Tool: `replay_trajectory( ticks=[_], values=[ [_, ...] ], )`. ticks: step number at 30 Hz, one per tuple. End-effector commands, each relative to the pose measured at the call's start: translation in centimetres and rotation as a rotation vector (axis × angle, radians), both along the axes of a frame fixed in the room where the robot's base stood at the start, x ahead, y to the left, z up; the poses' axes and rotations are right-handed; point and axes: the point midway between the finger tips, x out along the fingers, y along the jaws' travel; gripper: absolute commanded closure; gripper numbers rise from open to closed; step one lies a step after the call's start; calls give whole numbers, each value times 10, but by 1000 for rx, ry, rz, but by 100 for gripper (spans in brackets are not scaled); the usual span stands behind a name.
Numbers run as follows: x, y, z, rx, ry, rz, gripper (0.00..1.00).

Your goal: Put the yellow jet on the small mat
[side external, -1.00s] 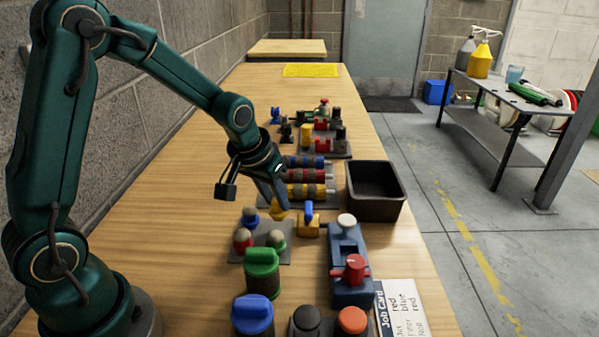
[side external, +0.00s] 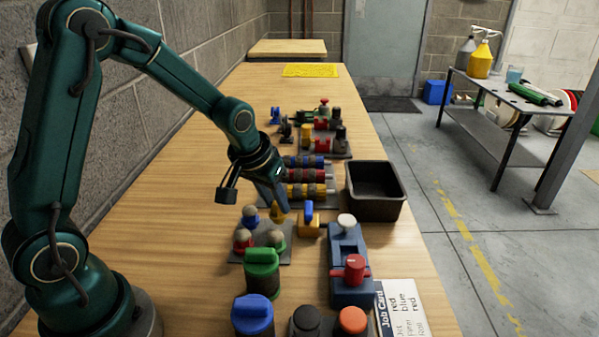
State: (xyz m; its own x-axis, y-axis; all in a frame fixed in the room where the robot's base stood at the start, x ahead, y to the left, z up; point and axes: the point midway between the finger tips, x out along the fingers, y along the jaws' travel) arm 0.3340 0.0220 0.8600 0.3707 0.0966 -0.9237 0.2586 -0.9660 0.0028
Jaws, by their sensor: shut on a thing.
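The yellow jet (side external: 281,213) is a small yellow piece at the tip of my gripper (side external: 279,202), which is shut on it. My gripper points down over the back right part of a small grey mat (side external: 240,256). Blue and red pieces with rounded tops stand on that mat. The jet is at or just above the mat's back right corner; I cannot tell whether it touches. The fingers partly hide its top.
A yellow block with a blue handle (side external: 309,222) stands close to the right. Behind are racks of coloured rolls (side external: 306,175) and a dark bin (side external: 376,190). A green-capped jar (side external: 262,272) stands in front. A yellow mat (side external: 311,70) lies at the far end. The left tabletop is clear.

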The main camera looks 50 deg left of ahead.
Motion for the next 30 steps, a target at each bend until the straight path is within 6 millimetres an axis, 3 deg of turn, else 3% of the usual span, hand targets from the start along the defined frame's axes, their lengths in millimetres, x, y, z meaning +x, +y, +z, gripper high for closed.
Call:
replay_trajectory(
  ticks=[30],
  values=[
    [0,0,-15,0,1,0,100]
  ],
)
